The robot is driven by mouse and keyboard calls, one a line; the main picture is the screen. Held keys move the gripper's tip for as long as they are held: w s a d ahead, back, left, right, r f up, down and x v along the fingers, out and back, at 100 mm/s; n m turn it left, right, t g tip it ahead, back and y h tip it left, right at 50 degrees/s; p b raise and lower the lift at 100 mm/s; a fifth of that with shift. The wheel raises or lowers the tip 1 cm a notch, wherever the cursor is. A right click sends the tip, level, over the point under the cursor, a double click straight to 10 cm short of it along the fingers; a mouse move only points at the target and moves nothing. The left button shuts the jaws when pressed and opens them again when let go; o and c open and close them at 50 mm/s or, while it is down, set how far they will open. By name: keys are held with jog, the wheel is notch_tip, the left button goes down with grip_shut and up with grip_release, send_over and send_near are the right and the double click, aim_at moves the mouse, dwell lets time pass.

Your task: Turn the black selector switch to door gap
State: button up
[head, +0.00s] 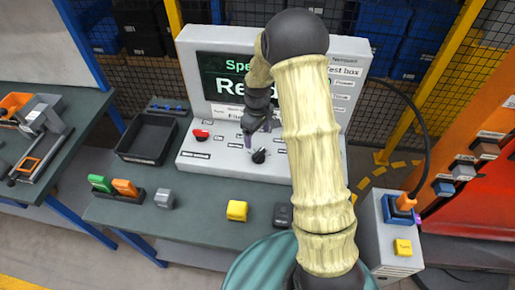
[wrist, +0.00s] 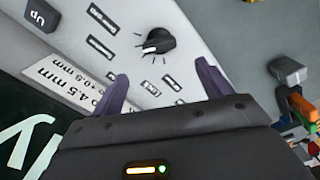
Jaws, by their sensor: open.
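The black selector switch (head: 259,156) is a round knob with a pointer, set on the sloped light-grey panel of the test box (head: 222,170). In the wrist view the selector switch (wrist: 158,41) lies ahead of the fingertips, with its white pointer mark toward the left and small label plates around it. My gripper (head: 258,142) is above the panel, just behind the switch in the head view. In the wrist view my gripper (wrist: 163,82) has its two purple-grey fingers apart, with nothing between them. The fingers do not touch the switch. The label texts are too small to read.
A red button (head: 200,134) sits on the panel left of the switch. On the table are a black tray (head: 147,138), a yellow block (head: 237,210), a grey block (head: 165,198) and green and orange connectors (head: 124,187). My arm hides part of the screen and panel.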

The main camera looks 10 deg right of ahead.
aim_at(258, 151)
notch_tip(258, 151, down, 9)
jog(key=shift+f+p, duration=0.15)
jog(key=shift+p, duration=0.9)
jog(key=c, duration=1)
jog(key=shift+m+b, duration=0.35)
jog(key=shift+m, duration=0.05)
jog(key=shift+m+b, duration=0.5)
jog(key=shift+m, duration=0.4)
jog(key=shift+d+m+b, duration=0.1)
jog(key=shift+m+b, duration=0.5)
jog(key=shift+m, duration=1)
jog(key=shift+w, duration=0.1)
